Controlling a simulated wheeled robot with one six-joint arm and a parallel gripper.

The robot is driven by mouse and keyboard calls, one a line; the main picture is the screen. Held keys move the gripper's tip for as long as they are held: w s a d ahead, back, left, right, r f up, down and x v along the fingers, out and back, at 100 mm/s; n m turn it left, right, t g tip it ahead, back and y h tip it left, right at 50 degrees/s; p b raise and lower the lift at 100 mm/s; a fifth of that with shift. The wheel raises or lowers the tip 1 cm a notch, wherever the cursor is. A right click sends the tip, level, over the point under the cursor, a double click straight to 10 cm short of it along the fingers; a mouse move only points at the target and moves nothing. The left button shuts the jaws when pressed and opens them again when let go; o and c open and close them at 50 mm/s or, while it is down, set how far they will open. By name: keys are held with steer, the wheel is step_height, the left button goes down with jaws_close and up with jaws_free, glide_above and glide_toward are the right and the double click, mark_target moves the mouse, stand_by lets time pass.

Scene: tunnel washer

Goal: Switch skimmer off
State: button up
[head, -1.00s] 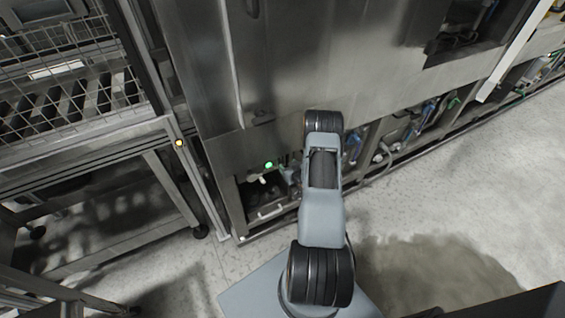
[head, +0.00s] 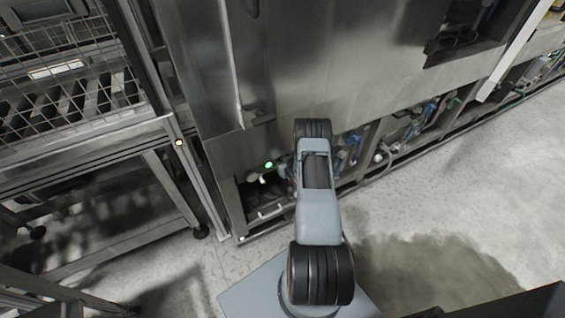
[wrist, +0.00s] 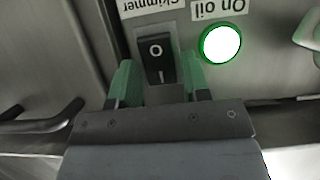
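The skimmer switch (wrist: 156,58) is a black rocker in a grey plate on the steel panel. The label "Skimmer" (wrist: 153,5) above it appears upside down. A white O shows on its upper half and a white I on its lower half; I cannot tell which half is pressed in. My gripper (wrist: 158,68) is open, its two green fingers apart, one on each side of the switch's lower half in the picture. I cannot tell whether they touch the panel. In the head view my arm hides the gripper and the switch.
A lit green round lamp (wrist: 222,43) labelled "On oil" sits right of the switch; it also shows in the head view (head: 269,164). A pale knob (wrist: 309,32) is farther right. A wire-mesh conveyor frame (head: 75,65) stands left. Floor (head: 460,190) at right is clear.

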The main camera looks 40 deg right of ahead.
steer(key=c, duration=0.6)
steer(key=t+b, duration=0.2)
steer(key=b, duration=0.4)
steer(key=f+t+b, duration=0.1)
steer(key=t+b, duration=0.2)
steer(key=b, duration=0.2)
steer(key=shift+s+h+b, duration=0.15)
steer(key=shift+h+b, duration=0.2)
steer(key=shift+h, duration=0.05)
steer(key=o, duration=0.9)
steer(key=shift+s, duration=0.1)
steer(key=s+a, duration=0.2)
steer(key=s, duration=1.1)
steer(key=shift+s+f, duration=0.25)
